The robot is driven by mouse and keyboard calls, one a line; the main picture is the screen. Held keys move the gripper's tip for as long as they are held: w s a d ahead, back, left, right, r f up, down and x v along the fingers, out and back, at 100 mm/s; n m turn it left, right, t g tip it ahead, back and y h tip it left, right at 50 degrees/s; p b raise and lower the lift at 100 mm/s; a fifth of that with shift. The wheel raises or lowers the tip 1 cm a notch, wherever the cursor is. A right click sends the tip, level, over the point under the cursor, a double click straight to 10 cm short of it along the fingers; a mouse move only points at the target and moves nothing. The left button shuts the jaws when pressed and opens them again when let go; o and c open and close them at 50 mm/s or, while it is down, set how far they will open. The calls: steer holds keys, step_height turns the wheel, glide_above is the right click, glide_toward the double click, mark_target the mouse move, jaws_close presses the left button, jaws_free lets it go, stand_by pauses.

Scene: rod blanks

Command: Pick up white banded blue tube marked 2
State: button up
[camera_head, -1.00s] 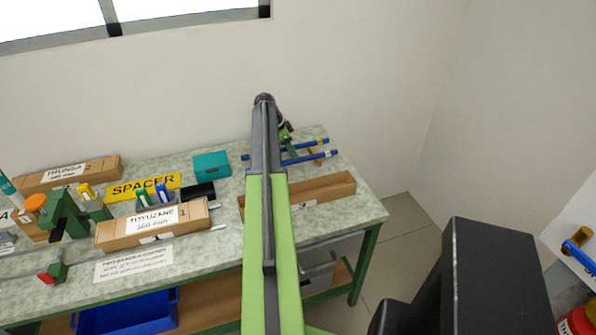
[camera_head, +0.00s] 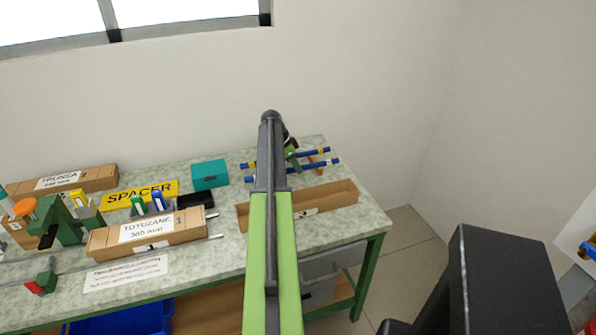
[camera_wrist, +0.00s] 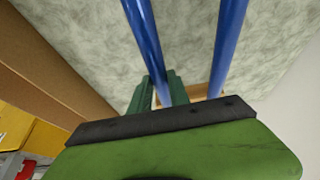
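Two blue tubes lie side by side on a wooden support at the table's back right: a rear tube (camera_head: 316,152) and a front tube (camera_head: 327,162). Small pale or yellow bands show near their ends; I cannot read any number or tell for sure which is white banded. My gripper (camera_head: 291,154) is at these tubes, partly hidden behind my arm. In the wrist view, its green fingers (camera_wrist: 160,88) stand apart, one on either side of the left tube (camera_wrist: 146,35). The right tube (camera_wrist: 228,40) lies outside the fingers. No bands show there.
A long open cardboard box (camera_head: 335,196) lies in front of the tubes. A teal box (camera_head: 209,173), a SPACER sign (camera_head: 140,194) and a TOYUZANE carton (camera_head: 150,233) are to the left. The white wall (camera_head: 370,80) rises close behind the table.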

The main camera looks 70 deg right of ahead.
jaws_close()
steer(key=shift+r, duration=0.1)
steer(key=shift+r+p, duration=0.3)
steer(key=shift+p, duration=0.1)
step_height(320, 180, up, 4)
steer(key=p, duration=0.3)
steer(key=shift+f+p, duration=0.2)
steer(key=shift+p, duration=0.1)
steer(key=s+a+r+p, duration=0.4)
steer(key=s+r+p, duration=0.2)
steer(key=s, duration=0.4)
steer(key=shift+s+a+r+p, duration=0.3)
steer(key=shift+s+a, duration=0.05)
steer(key=shift+s, duration=0.05)
